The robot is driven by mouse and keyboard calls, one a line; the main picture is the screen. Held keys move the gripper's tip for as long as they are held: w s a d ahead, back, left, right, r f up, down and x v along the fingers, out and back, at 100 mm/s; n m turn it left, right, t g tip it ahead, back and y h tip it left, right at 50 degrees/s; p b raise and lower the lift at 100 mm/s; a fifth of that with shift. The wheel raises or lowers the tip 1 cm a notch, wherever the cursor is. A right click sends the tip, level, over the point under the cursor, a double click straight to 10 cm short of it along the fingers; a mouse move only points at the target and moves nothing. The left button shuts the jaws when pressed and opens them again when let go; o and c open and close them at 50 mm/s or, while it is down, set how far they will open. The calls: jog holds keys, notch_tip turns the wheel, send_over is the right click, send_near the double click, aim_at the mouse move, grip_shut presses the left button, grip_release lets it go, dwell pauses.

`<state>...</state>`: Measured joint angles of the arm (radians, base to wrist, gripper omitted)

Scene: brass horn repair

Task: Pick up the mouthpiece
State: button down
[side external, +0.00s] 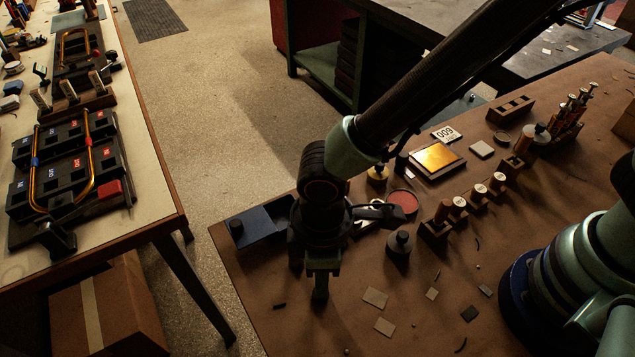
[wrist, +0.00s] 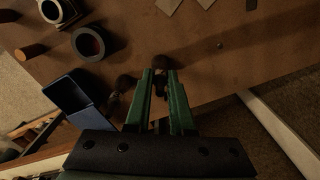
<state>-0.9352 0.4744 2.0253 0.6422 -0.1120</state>
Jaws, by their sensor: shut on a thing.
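My gripper (side external: 320,290) points down low over the front left part of the brown bench in the side view. In the wrist view its two green fingers (wrist: 162,78) are closed around a small dark piece, which I take to be the mouthpiece (wrist: 161,62). Its rounded dark end shows at the fingertips. The fingers hide most of it, and its full shape is too dark to tell. In the side view the gripper hides it, and I cannot tell whether it touches the bench.
A blue open box (side external: 262,226) stands left behind my gripper. Flat scraps (side external: 375,297) lie close by. The bench's left edge is near.

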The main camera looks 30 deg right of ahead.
jog(key=shift+r, duration=3.9)
